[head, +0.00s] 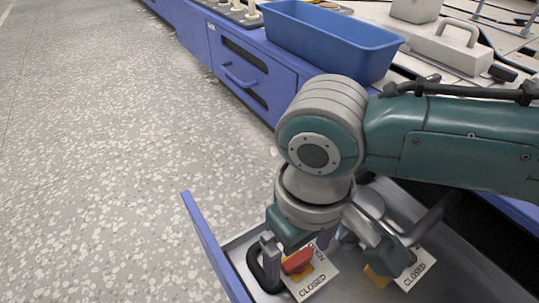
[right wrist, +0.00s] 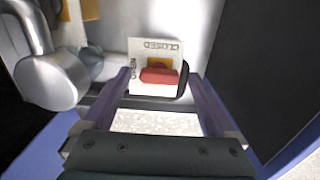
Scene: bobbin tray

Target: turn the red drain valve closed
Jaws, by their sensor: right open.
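The red drain valve handle (head: 298,261) sits in the open drawer over a white label plate (head: 318,283) with a yellow patch. The plate reads CLOSED on one side and, partly hidden, OPEN on another. In the right wrist view the red handle (right wrist: 159,76) lies crosswise, ahead of and between the fingers. My right gripper (head: 296,245) is open above the valve, one finger to each side; it also shows in the wrist view (right wrist: 160,88). I cannot tell if a finger touches the handle. My left gripper is out of view.
A second CLOSED label (head: 417,271) lies to the right in the drawer, beside grey pipework. The blue drawer front (head: 211,245) stands close on the left. A blue bin (head: 331,40) and a grey handled case (head: 452,47) stand on the bench behind. The floor is clear.

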